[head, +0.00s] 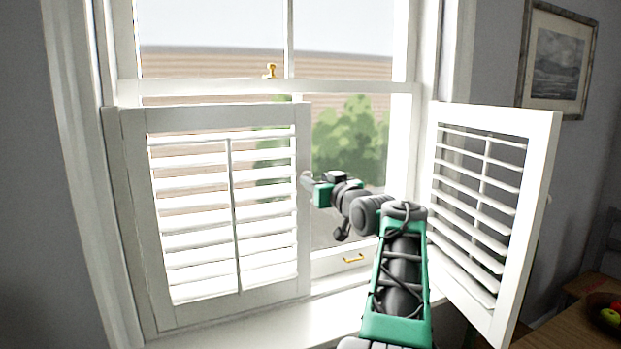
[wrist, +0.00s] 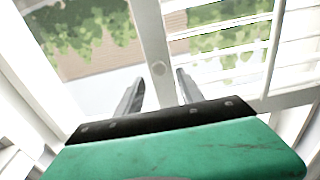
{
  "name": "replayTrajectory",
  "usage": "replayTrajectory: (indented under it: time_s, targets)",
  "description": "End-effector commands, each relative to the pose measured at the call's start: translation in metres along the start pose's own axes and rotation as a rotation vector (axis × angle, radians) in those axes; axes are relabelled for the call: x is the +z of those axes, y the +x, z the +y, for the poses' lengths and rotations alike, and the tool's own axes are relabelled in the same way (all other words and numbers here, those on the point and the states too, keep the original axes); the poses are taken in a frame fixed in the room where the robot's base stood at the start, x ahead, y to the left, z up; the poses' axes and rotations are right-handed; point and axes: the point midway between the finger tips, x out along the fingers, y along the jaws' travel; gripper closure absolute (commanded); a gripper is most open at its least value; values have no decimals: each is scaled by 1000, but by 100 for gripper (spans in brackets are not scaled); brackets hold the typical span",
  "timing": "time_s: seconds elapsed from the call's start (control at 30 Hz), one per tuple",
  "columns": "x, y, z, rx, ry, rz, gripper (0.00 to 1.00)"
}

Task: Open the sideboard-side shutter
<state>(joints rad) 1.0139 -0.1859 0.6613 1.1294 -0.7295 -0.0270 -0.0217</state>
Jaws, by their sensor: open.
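The left shutter (head: 228,205), white with louvres, lies across the left part of the window, looking closed or nearly so. The right shutter (head: 490,210) stands swung out into the room. My gripper (head: 307,181) is at the free right edge of the left shutter. In the wrist view my gripper (wrist: 159,77) is open, its fingers pointing at the shutter's upright stile (wrist: 152,38). Whether the fingers touch anything, I cannot tell.
A white sill (head: 270,325) runs below the window, with a brass handle (head: 353,259) on the lower sash. A wooden surface (head: 565,330) with a fruit bowl (head: 603,311) is at lower right. A framed picture (head: 556,60) hangs on the right wall.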

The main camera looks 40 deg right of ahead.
Motion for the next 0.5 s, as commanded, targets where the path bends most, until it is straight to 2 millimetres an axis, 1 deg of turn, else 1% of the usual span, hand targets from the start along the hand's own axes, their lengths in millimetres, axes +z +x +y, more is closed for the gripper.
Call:
replayTrajectory:
  time_s: [0.03,0.1,0.2,0.3,0.5]
  targets:
    - [-3,11,-1,-3,1,-2,55]
    - [-2,23,-1,-2,1,-2,55]
    - [-2,35,0,0,0,-2,55]
    - [-1,40,0,1,-1,-1,55]
    - [0,40,0,2,-1,-1,55]
